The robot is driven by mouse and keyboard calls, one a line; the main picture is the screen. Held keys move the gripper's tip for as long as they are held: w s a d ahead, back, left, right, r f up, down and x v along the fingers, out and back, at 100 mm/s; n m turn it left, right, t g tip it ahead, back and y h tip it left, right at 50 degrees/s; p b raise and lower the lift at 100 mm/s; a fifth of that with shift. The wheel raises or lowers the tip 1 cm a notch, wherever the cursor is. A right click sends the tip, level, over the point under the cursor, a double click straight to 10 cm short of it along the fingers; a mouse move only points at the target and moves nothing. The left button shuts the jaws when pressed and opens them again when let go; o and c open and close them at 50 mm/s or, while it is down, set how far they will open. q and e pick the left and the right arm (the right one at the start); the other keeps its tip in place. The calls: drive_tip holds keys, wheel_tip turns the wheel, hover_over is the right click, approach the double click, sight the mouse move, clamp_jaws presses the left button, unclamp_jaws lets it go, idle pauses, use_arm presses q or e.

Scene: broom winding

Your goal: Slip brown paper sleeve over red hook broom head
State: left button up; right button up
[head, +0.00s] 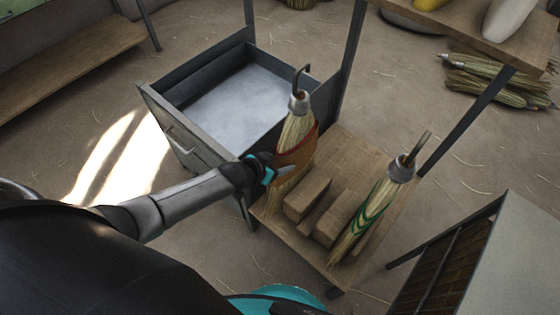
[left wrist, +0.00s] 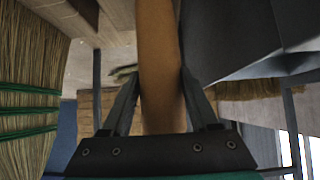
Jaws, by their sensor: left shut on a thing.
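A broom head (head: 293,130) with a grey collar and a dark hook stands upright at the left of the wooden bench. The hook does not look clearly red. The brown paper sleeve (head: 301,153) appears to sit around the lower bristles of this broom head. My left gripper (head: 268,171) is shut on the left edge of the sleeve. In the left wrist view the sleeve (left wrist: 160,70) runs between the two fingers. A second broom head (head: 372,205), bound with green bands, leans at the bench's right side; its bristles (left wrist: 30,110) also show in the left wrist view. My right gripper is not in view.
Wooden blocks (head: 307,194) lie on the bench (head: 350,150) between the two broom heads. An open grey metal tray (head: 235,100) adjoins the bench at the back left. Dark posts rise to a shelf (head: 480,32) at the upper right. A slatted rack (head: 440,275) stands at the lower right.

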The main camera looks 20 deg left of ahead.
use_arm(q)
drive_tip(key=shift+f, duration=0.4)
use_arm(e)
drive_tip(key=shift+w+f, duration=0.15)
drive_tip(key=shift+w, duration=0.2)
use_arm(q)
drive_tip(key=shift+f+b, duration=0.75)
drive_tip(key=shift+b, duration=0.15)
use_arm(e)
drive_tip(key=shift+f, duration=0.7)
use_arm(q)
drive_tip(key=o, duration=1.1)
drive_tip(key=shift+c, duration=0.2)
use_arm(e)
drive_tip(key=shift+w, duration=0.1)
